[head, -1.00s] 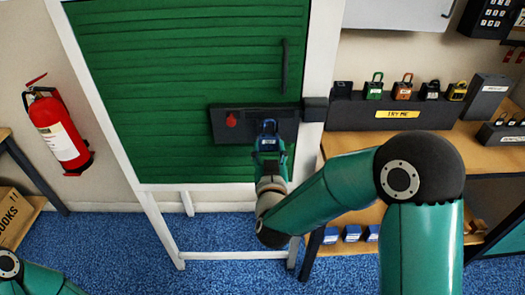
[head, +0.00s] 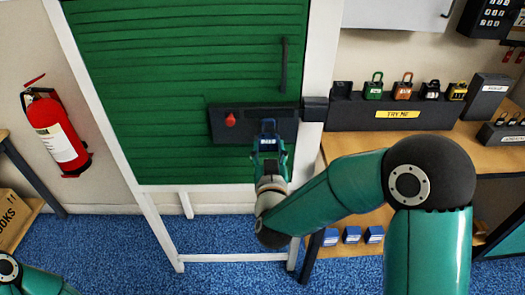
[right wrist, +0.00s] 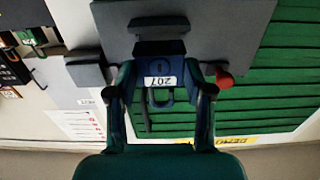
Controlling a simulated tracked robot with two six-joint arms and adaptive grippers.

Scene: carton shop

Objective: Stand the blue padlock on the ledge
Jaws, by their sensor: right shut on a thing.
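The blue padlock (head: 268,142) is between the fingers of my right gripper (head: 268,153), which is shut on it. In the right wrist view the padlock (right wrist: 160,76) shows its white number label, with its shackle toward the bottom of the picture. Behind it is the dark plate (head: 225,122) on the green shutter. A small dark ledge-like piece (right wrist: 160,48) shows at the padlock's base in the right wrist view; I cannot tell whether they touch. My left gripper is out of view.
A red knob (head: 230,119) sits on the plate beside the padlock. A dark block (head: 315,108) is on the white frame to the right. Several padlocks stand on the display stand (head: 370,116). A fire extinguisher (head: 60,138) hangs at the left.

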